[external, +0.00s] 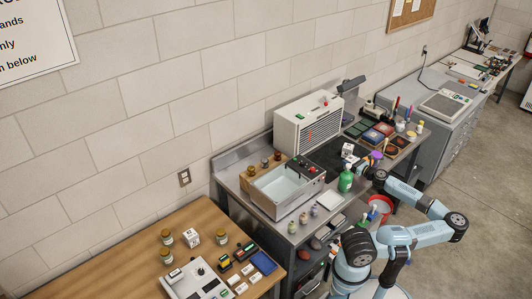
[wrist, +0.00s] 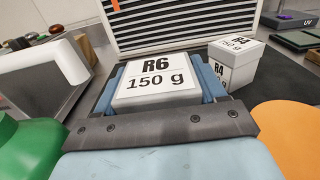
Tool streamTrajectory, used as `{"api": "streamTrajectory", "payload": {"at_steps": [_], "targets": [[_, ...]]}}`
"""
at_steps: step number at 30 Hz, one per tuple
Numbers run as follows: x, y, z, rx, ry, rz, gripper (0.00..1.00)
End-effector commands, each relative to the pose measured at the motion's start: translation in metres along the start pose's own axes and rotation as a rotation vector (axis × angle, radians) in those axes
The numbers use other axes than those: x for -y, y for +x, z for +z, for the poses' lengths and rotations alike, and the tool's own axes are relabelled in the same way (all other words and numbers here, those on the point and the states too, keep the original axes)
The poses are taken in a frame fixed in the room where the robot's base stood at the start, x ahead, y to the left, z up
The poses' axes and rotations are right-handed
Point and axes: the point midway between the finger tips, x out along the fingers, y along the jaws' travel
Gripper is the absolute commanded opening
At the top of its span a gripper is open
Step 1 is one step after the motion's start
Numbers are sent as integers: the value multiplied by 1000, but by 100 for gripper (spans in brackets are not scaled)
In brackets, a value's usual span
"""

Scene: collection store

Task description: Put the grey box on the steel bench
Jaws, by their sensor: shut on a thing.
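My gripper (wrist: 160,105) is shut on a pale grey box (wrist: 157,82) with a white top label reading "R6 150 g". The blue fingers press its left and right sides. The held box is over or on the dark mat on the steel bench (external: 238,197); I cannot tell whether its underside touches. In the external view my gripper (external: 371,172) is over the right part of the bench, and the held box is not clearly visible there. A similar box marked "R4 150 g" (wrist: 233,62) stands just right of the held box; it also shows in the external view (external: 348,151).
A white louvred unit (external: 308,124) stands behind the mat. A sink-like tray (external: 285,187) is at the left, with a green bottle (external: 346,180) beside my gripper. A wooden table (external: 205,222) is at the lower left.

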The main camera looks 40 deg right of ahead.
Motion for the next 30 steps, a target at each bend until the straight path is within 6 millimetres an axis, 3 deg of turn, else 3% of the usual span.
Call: {"api": "streamTrajectory", "payload": {"at_steps": [12, 18, 23, 30], "targets": [[-1, 83, 0, -1, -1, 3, 35], [0, 113, 0, 0, -1, 1, 35], [0, 122, 0, 0, 0, 1, 35], [0, 122, -27, 0, 2, 0, 35]]}}
